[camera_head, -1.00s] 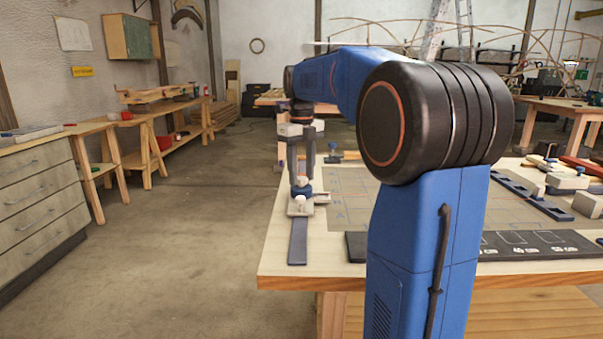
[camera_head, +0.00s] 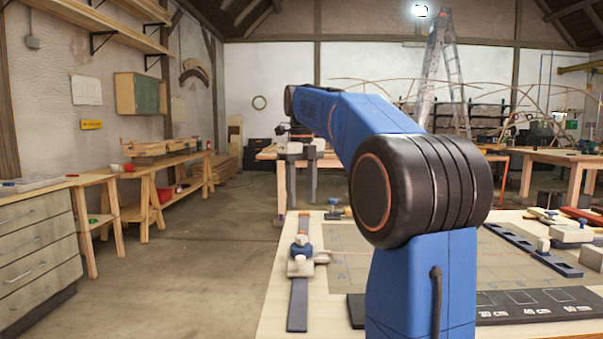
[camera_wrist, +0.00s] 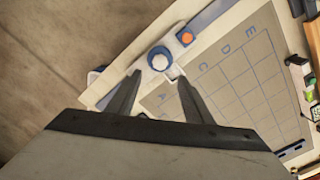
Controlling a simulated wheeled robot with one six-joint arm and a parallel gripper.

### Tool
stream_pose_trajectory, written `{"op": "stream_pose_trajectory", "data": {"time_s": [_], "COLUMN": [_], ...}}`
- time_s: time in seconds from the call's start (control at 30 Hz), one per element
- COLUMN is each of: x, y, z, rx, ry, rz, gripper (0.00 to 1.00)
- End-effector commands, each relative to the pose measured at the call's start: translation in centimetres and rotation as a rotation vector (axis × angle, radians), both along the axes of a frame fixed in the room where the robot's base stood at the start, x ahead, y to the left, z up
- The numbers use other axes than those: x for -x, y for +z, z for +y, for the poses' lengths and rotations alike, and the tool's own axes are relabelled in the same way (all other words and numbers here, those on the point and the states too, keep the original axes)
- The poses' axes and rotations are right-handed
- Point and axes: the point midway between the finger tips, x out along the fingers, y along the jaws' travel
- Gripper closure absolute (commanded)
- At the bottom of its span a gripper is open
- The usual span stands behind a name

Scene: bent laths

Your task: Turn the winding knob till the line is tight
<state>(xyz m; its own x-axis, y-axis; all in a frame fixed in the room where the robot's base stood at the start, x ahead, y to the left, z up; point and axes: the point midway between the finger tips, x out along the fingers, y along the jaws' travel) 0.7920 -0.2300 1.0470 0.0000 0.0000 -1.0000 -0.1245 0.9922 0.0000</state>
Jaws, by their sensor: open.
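The winding knob (camera_head: 301,251), white with a blue collar, sits on a small pale fitting at the left side of the bench. In the wrist view the knob (camera_wrist: 160,58) shows from above as a white disc in a blue ring. A thin reddish line (camera_head: 400,252) runs right from the fitting across the grey board; I cannot tell how tight it is. My gripper (camera_head: 298,203) is open and empty, raised above the knob and clear of it. In the wrist view its fingertips (camera_wrist: 157,78) show just below the knob, one to either side.
A dark blue strip (camera_head: 298,305) runs from the fitting toward the bench's near edge. The lettered grey board (camera_head: 345,236) lies to the right. Open floor (camera_head: 190,270) lies left of the bench.

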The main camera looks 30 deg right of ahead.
Motion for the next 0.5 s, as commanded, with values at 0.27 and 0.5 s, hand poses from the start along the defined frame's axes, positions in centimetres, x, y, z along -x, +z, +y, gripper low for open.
{"op": "stream_pose_trajectory", "data": {"time_s": [0.27,0.5], "x": [-0.1,0.0], "y": [4.7,6.3], "z": [0.0,0.0], "rx": [0.001,0.000], "ry": [0.000,0.000], "rz": [-0.002,0.001], "gripper": [0.54,0.54]}}
